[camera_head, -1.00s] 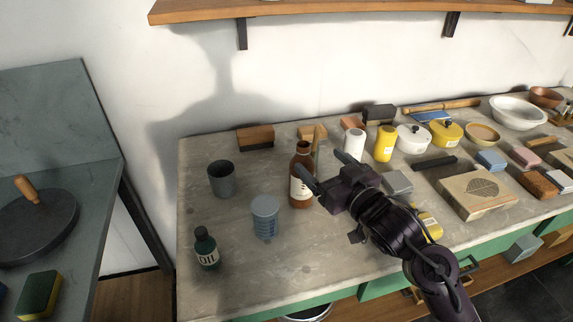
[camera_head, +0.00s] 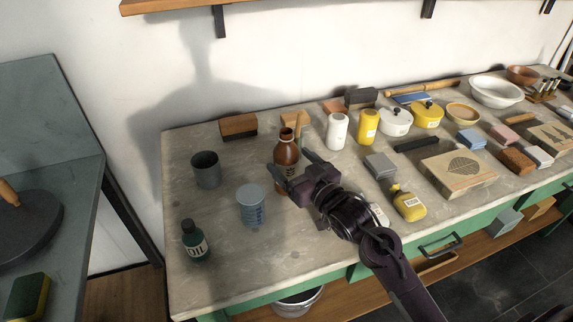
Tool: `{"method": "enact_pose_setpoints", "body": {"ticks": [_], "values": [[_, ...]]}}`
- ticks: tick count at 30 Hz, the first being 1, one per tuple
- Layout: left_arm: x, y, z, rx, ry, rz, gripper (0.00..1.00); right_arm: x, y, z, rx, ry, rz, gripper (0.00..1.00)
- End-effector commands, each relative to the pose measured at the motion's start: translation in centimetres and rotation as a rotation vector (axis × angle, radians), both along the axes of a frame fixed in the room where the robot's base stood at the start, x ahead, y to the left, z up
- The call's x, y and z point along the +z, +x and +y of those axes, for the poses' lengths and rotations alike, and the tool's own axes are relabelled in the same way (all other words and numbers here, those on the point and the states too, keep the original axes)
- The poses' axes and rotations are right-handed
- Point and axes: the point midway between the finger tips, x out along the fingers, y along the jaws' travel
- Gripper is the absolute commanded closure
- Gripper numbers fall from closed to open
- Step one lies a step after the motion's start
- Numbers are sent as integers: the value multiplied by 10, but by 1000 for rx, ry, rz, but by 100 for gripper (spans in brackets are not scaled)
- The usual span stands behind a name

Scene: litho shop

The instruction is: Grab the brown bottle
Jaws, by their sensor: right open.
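My right gripper (camera_head: 292,168) comes in from the lower right. Its two fingers are spread, one in front of the bottle at the left and one towards its right side. The lower part of the bottle is partly hidden behind the gripper. I cannot tell whether the fingers touch it. My left gripper is not in view.
The front left worktop (camera_head: 290,255) is bare.

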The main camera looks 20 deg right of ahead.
Motion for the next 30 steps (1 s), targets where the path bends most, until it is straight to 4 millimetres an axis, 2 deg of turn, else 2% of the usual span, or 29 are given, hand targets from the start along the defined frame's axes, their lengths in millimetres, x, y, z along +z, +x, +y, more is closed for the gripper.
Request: {"method": "enact_pose_setpoints", "body": {"ticks": [3,6,14,17,28,30], "values": [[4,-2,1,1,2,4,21,2,19,5,0,2,-2,20],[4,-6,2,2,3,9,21,1,27,9,1,1,-1,20],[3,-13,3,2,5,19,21,0,29,10,1,0,0,20],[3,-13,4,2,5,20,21,0,29,9,1,0,0,31],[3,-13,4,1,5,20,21,0,29,9,1,0,0,79],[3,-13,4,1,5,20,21,2,29,9,1,0,-4,80]]}}
